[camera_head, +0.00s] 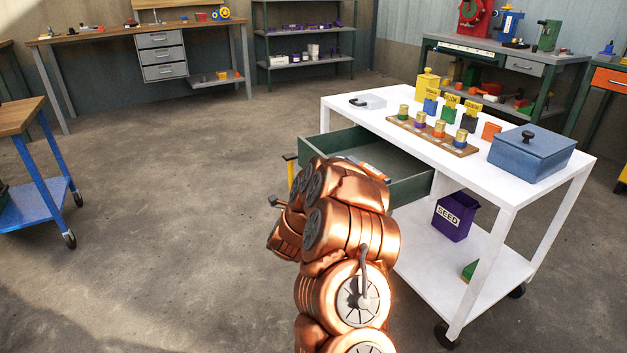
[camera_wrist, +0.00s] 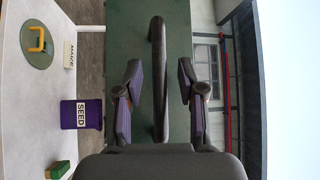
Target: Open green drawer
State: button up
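The green drawer (camera_head: 408,184) sticks well out of the left side of the white cart in the head view, its inside showing. An orange-and-grey item (camera_head: 373,171) lies in it. In the wrist view the drawer's green front (camera_wrist: 177,35) fills the middle, with a dark bar handle (camera_wrist: 157,60) running up the picture. My gripper (camera_wrist: 160,77) is open, with a purple-padded finger on each side of the handle and a visible gap to both. In the head view my copper arm hides part of the drawer, and I cannot make out my fingers there.
The white cart (camera_head: 577,160) carries a blue lidded box (camera_head: 532,153), a wooden board with several small jars, and a yellow container (camera_head: 427,85). A purple seed box (camera_head: 454,216) stands on its lower shelf. Open floor lies left of the drawer, before a blue trolley (camera_head: 45,203).

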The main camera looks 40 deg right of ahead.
jog(key=v, duration=1.2)
dwell(0.5)
jog(key=shift+r, duration=0.1)
dwell(0.6)
